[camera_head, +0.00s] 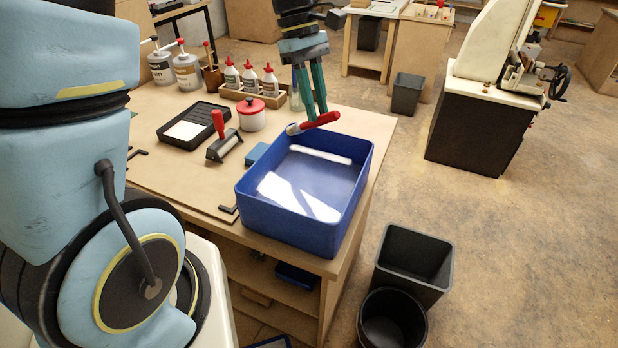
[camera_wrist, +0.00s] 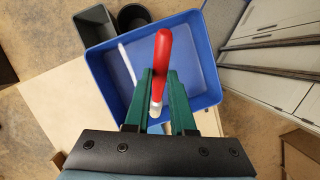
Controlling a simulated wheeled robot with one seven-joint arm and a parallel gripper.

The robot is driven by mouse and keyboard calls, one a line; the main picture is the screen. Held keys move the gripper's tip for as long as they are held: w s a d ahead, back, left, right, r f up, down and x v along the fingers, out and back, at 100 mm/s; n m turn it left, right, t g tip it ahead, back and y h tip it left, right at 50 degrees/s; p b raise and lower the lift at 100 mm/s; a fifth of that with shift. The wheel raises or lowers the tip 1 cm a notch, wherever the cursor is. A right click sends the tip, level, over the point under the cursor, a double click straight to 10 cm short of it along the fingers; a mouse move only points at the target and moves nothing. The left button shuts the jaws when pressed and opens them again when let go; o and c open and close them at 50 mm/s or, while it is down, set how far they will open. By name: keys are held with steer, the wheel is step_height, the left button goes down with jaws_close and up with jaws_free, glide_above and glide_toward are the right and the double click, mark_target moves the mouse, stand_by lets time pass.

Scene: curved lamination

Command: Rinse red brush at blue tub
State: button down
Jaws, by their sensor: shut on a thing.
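The blue tub (camera_head: 300,225) stands on the front right corner of the workbench, with light reflections on its floor. It also shows in the wrist view (camera_wrist: 205,60). My gripper (camera_head: 317,115) has green fingers pointing down over the tub's back rim. It is shut on the red brush (camera_head: 325,119), which lies across the fingertips with its red end to the right and a pale end to the left. In the wrist view the red brush (camera_wrist: 162,55) extends from between the fingers (camera_wrist: 160,100) over the tub. Whether the brush touches the tub rim cannot be told.
On the bench (camera_head: 165,172) stand a black paint tray (camera_head: 172,128), a red-handled roller (camera_head: 222,140), a red-lidded pot (camera_head: 251,115) and a rack of bottles (camera_head: 250,85). A blue block (camera_head: 257,153) is beside the tub. Two dark bins (camera_head: 412,262) stand on the floor at right.

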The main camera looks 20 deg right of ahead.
steer(key=shift+r, duration=0.1)
stand_by(0.3)
steer(key=shift+r, duration=1.9)
steer(key=shift+s, duration=0.1)
